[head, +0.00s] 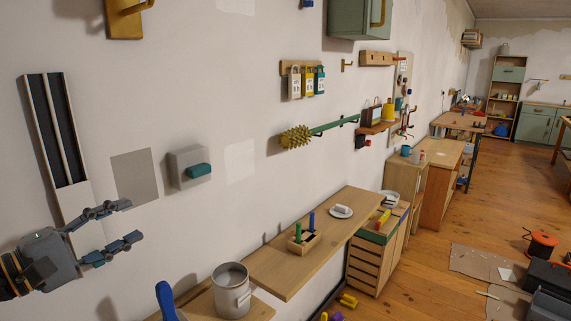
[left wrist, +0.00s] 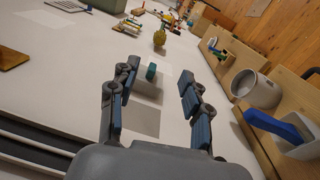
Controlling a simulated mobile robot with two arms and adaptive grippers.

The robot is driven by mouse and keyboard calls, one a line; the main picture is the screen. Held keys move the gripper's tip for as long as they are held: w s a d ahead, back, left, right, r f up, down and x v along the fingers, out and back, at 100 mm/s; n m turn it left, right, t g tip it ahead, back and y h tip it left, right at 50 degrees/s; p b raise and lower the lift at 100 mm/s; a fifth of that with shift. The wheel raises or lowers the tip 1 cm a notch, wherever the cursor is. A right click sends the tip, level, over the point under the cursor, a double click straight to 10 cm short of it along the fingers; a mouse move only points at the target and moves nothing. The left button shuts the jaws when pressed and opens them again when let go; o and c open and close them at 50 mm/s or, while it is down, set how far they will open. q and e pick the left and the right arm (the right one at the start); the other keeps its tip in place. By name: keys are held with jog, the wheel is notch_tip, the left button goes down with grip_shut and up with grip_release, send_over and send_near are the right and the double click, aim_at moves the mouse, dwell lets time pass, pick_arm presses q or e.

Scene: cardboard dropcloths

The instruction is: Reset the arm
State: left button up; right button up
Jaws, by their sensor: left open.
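My left gripper (head: 118,229) comes in from the left in the head view, with its two fingers spread apart and nothing between them. It is close to the white wall, left of a small grey wall box with a teal button (head: 198,171) and above a metal pot (head: 231,289). In the left wrist view the open fingers (left wrist: 155,92) frame the teal button (left wrist: 151,72) and a grey patch on the wall beyond them. My right gripper is not in view.
A wooden shelf (head: 318,238) juts from the wall, holding a small wooden holder (head: 304,243) and a white plate (head: 340,212). A blue-handled thing (head: 166,301) stands below my gripper.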

pick_arm(q)
jog(key=s+a+f+m+y, duration=0.2)
jog(key=a+f+m+y, duration=0.1)
jog(key=f+m+y, duration=0.45)
jog(key=s+a+f+m+y, duration=0.15)
jog(key=f+m+y, duration=0.25)
jog(key=f+m, duration=0.55)
jog(key=s+a+f+m+y, duration=0.1)
jog(key=a+f+m+y, duration=0.2)
jog(key=f+m+y, duration=0.5)
jog(key=s+d+f+n+g+h, duration=0.4)
jog(key=s+d+f+n+g, duration=0.2)
jog(key=s+d+f, duration=0.3)
jog(key=s+d+f+n+g+h, duration=0.55)
jog(key=s+f, duration=0.25)
jog(key=s, duration=0.3)
notch_tip(320, 180, down, 25)
jog(key=s+y, duration=0.1)
jog(key=s+a+f+g, duration=0.2)
jog(key=s+f, duration=1.5)
jog(key=shift+a+m, duration=0.35)
jog(key=shift+a, duration=0.05)
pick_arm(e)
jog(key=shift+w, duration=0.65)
